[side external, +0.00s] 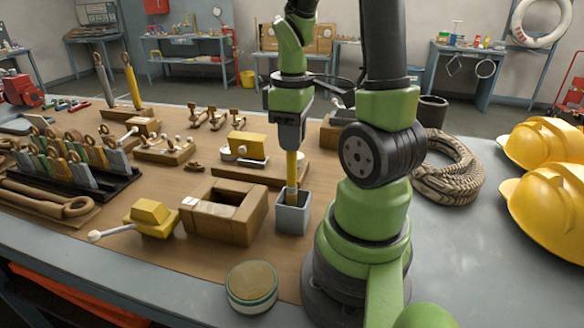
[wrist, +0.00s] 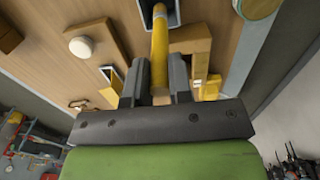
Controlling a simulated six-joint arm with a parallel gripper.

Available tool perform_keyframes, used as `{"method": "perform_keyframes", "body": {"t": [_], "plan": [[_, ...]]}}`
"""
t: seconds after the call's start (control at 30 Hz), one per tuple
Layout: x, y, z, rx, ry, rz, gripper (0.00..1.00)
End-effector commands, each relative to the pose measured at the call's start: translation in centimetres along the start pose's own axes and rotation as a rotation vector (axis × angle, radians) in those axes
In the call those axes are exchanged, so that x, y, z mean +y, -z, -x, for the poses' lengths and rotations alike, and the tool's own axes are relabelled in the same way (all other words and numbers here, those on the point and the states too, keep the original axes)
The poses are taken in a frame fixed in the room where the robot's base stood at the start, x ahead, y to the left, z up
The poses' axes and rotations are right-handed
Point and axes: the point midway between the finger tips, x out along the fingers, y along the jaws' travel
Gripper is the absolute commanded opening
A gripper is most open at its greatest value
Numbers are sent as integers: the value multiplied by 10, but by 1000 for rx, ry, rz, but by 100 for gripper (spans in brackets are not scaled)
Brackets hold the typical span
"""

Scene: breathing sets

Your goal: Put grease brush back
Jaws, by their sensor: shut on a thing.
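The grease brush (side external: 291,167) has a yellow handle and stands upright under my gripper (side external: 290,142). My gripper is shut on the upper part of the handle. The brush's lower end is inside the small grey square holder (side external: 292,215), and its bristles are hidden there. In the wrist view the yellow handle of the brush (wrist: 159,52) runs between the two dark fingers of my gripper (wrist: 159,78) to the grey holder (wrist: 173,12) at the top edge. I cannot tell whether the brush touches the holder's bottom.
A wooden open box (side external: 224,210) stands just left of the holder, with a yellow block-shaped device (side external: 152,217) beyond it. A round tin (side external: 251,286) is in front. A rope coil (side external: 447,172) and yellow helmets (side external: 545,190) are at right. Racked tags (side external: 75,160) fill the left.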

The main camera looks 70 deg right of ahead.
Motion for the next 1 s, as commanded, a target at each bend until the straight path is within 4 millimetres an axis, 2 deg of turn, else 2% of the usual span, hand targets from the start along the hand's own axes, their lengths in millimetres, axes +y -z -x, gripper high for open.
{"method": "perform_keyframes", "body": {"t": [0.17, 0.4, 0.87, 0.9, 0.97, 1.0], "plan": [[0, 0, -15, -3, 3, 1, 0], [0, 0, -45, -3, 3, 1, 0], [0, 0, -53, 0, 0, 0, 0], [0, 0, -52, 1, -1, 0, 29], [0, 0, -52, 1, -1, 0, 43], [0, 0, -52, 1, -1, 0, 45]]}}
